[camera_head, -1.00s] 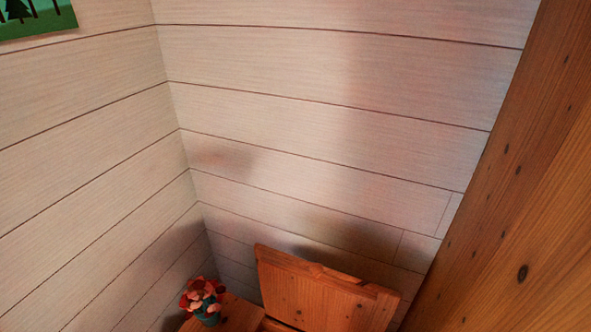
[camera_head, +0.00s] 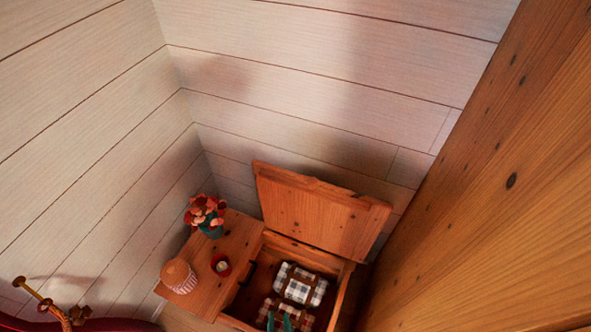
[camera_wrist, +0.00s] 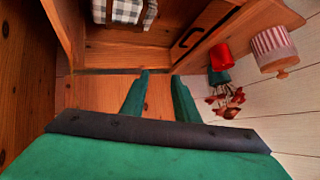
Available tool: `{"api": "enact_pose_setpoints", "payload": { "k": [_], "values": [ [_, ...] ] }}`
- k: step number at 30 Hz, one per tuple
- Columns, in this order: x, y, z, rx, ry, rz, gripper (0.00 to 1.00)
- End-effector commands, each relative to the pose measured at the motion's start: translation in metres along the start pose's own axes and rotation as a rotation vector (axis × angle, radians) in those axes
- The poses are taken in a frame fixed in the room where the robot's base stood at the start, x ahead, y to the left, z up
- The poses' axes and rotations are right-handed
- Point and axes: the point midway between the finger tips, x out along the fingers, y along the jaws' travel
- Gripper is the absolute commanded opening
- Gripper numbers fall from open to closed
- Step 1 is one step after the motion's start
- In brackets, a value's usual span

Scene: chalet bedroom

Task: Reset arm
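My gripper (camera_wrist: 160,92) shows in the wrist view as two green fingers, apart with nothing between them. Teal tips that look like my gripper (camera_head: 279,321) also show at the bottom of the head view, over the open wooden chest (camera_head: 224,321). The chest's lid (camera_head: 315,215) stands up against the wall. Inside the chest lie a black-and-white plaid bundle (camera_head: 301,284) and a red plaid one (camera_head: 284,308); the first also shows in the wrist view (camera_wrist: 126,10). Most of my arm is out of view.
Left of the chest, a wooden top (camera_head: 236,237) holds a flower pot (camera_head: 207,215), a striped jar (camera_head: 178,276) and a red cup with a candle (camera_head: 221,265). A wooden panel (camera_head: 490,190) closes the right side. A brass fixture (camera_head: 50,303) shows lower left.

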Motion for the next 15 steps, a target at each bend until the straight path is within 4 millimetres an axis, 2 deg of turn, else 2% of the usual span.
{"api": "enact_pose_setpoints", "payload": {
  "k": [1, 8, 15],
  "values": [
    [-0.019, 0.003, -0.003, -0.015, 0.03, 0.004, 0.28],
    [-0.097, 0.007, -0.037, -0.108, 0.194, 0.017, 0.28],
    [-0.179, 0.002, -0.082, -0.211, 0.355, 0.035, 0.28]
  ]
}}
